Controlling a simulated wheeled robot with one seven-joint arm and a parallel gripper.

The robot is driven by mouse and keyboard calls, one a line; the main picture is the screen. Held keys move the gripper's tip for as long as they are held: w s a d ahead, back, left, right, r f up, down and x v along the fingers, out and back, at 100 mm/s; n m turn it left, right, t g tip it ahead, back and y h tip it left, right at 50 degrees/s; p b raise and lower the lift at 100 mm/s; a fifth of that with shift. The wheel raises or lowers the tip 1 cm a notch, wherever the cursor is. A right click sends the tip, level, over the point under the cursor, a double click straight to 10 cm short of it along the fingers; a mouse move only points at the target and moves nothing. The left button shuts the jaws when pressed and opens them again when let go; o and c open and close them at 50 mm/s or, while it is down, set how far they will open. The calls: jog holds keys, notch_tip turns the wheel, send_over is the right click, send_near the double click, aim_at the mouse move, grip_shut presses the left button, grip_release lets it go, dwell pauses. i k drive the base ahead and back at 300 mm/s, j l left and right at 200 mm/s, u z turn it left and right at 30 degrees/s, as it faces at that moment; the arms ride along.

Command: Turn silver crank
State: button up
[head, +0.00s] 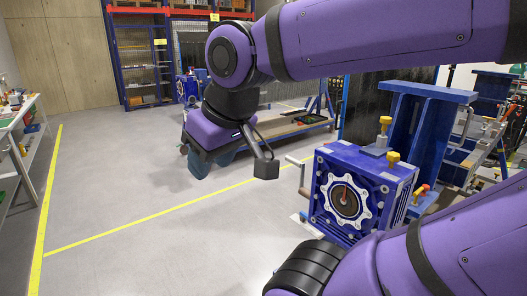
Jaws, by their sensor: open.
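The silver crank (302,178) is at the left side of a blue gearbox (328,175), with a pale handle sticking out to the left at its top. The gearbox has a white scalloped ring and a dark round centre with a red mark on its front. My gripper (262,163) hangs from the purple wrist, left of the crank. One dark finger with a blocky tip shows clearly; the other is hard to make out. The gripper is open, and a gap shows between the visible fingertip and the crank handle. I see nothing held.
A low workbench (290,127) is behind my gripper. A shelf bench (18,125) stands at far left. The grey floor (130,190) between is clear.

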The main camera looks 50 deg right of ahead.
aim_at(304, 192)
jog(key=i+z, duration=0.2)
jog(key=i, duration=0.2)
jog(key=i+j+z, duration=0.25)
jog(key=i, duration=0.2)
jog(key=i+j+z, duration=0.2)
jog(key=i, duration=0.2)
jog(key=l+z, duration=0.1)
jog(key=z, duration=0.55)
